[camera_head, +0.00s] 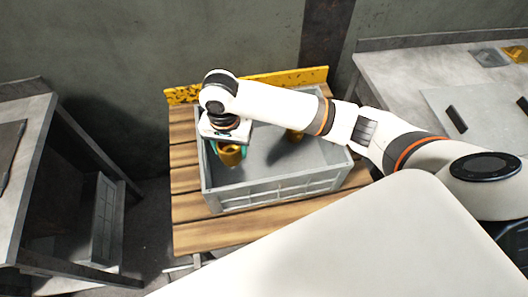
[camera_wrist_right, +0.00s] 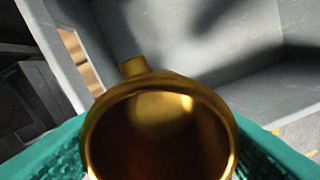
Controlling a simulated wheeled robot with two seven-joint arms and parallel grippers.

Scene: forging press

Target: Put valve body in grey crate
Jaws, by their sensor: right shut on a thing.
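The valve body (camera_head: 231,155) is a brass-gold part held at the left side of the grey crate (camera_head: 275,191), within or just above its opening. In the right wrist view the valve body (camera_wrist_right: 160,130) fills the lower middle, with its round open end facing the camera and a short stub at the top. My right gripper (camera_head: 228,152) is shut on it. Its teal fingers show on both sides of the part in the wrist view. Another brass-coloured part (camera_head: 295,135) is in the crate near the back, partly hidden by my right arm. My left gripper is not in view.
The crate stands on a wooden slatted platform (camera_head: 190,209) with a yellow back edge (camera_head: 290,78). A grey table (camera_head: 400,70) is at the right, with small items at its far end. Another table (camera_head: 30,130) is at the left. The crate floor has free room.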

